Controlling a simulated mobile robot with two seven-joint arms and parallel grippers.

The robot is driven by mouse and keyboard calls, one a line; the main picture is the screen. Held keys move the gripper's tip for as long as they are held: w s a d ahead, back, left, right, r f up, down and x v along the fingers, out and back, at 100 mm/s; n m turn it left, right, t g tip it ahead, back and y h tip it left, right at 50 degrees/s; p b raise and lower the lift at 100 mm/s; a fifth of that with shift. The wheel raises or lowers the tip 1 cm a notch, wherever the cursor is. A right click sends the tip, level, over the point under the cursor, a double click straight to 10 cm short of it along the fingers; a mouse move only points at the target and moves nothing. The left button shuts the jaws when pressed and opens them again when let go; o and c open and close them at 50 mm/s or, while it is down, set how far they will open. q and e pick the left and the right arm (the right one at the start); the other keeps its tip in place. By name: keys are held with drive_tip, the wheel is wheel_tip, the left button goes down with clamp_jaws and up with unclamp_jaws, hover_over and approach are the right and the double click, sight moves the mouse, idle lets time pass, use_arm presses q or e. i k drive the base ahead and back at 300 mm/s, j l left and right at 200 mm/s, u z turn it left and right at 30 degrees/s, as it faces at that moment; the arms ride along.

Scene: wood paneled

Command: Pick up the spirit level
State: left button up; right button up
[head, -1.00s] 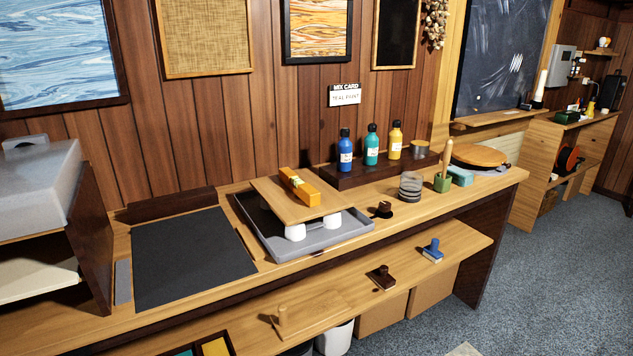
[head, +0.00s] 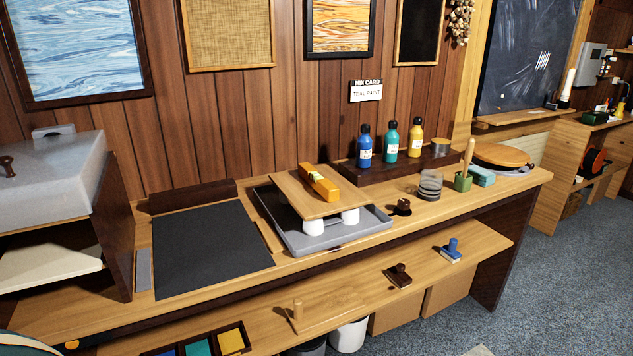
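The spirit level appears to be the short yellow-orange bar (head: 326,191) in the head view, with a pale patch near its middle. It lies on a wooden board (head: 288,191), slanting from upper left to lower right. The board rests on white cup-like supports (head: 350,216) in a grey tray (head: 372,224) on the wooden bench. The top and front side of the bar are in plain view. Neither of my grippers shows in the head view, and nothing touches the bar except the board under it.
Blue, teal and yellow bottles (head: 390,140) stand on a dark riser behind the tray. A black mat (head: 210,250) lies left of it. A dark stamp (head: 402,207), clear stacked discs (head: 430,186) and a green block (head: 463,182) stand right. A lower shelf (head: 350,300) runs along the front.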

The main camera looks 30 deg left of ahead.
sight(326, 188)
drive_tip(key=i+l+u, duration=0.1)
drive_tip(key=i+u, duration=0.15)
drive_tip(key=u, duration=0.2)
drive_tip(key=i+l+u, duration=0.15)
drive_tip(key=u, duration=0.35)
drive_tip(key=i+l+u, duration=0.1)
drive_tip(key=i+l, duration=0.25)
drive_tip(key=l, duration=0.15)
drive_tip(key=i+l+u, duration=0.15)
drive_tip(key=i+l, duration=0.2)
drive_tip(key=l, duration=0.15)
